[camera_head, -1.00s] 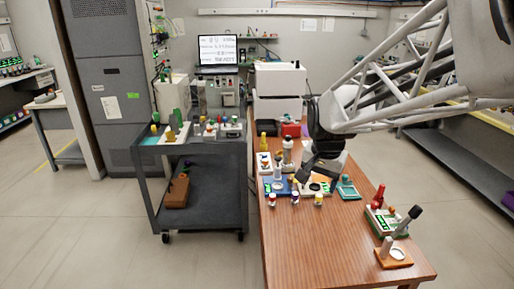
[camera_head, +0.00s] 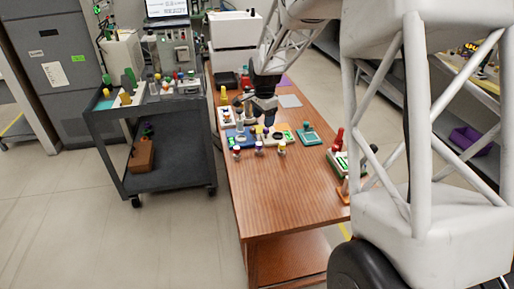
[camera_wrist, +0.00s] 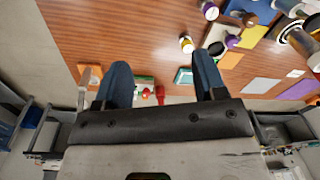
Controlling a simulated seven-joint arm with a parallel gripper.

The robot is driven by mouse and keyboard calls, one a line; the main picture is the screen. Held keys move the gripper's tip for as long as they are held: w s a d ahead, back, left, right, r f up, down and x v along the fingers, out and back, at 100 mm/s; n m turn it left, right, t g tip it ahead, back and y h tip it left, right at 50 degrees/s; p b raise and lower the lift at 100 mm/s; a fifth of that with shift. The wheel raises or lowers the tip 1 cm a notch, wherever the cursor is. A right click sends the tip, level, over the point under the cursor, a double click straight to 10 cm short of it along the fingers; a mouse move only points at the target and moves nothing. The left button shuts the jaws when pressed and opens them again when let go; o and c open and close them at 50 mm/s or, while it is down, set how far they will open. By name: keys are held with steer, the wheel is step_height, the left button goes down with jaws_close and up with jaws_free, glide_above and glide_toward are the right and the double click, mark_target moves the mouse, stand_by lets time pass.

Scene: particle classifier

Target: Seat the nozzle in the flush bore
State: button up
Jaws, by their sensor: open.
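My gripper (camera_head: 262,106) is over the crowded far part of the wooden table in the head view, close to the blue board (camera_head: 236,138). In the wrist view its two blue fingers (camera_wrist: 162,62) are spread wide with nothing held between them. A grey metallic cylinder (camera_wrist: 296,38) shows at the right edge of the wrist view. I cannot tell which piece is the nozzle. I cannot make out the flush bore; my gripper hides part of the boards.
Several small capped vials (camera_head: 258,148) stand along the near side of the boards. A teal tray (camera_head: 309,137) lies to their right, with a red bottle (camera_head: 337,139) beyond. The near part of the wooden table (camera_head: 280,195) is clear. A dark cart (camera_head: 165,160) stands left.

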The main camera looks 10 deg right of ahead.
mark_target(259, 143)
steer(key=w+f+m, duration=0.1)
steer(key=w+f, duration=0.3)
steer(key=f, duration=0.1)
steer(key=w+d+f+m, duration=0.1)
steer(key=w+f+m, duration=0.1)
steer(key=w+f, duration=0.3)
steer(key=w+f+m, duration=0.2)
steer(key=w+f, duration=0.2)
steer(key=f, duration=0.1)
steer(key=shift+w+d+f+g, duration=0.3)
steer(key=shift+d+f+g, duration=0.05)
steer(key=shift+f+g, duration=0.05)
steer(key=shift+w+f, duration=0.1)
steer(key=shift+f, duration=0.1)
steer(key=shift+f, duration=1.25)
steer(key=shift+f, duration=2.6)
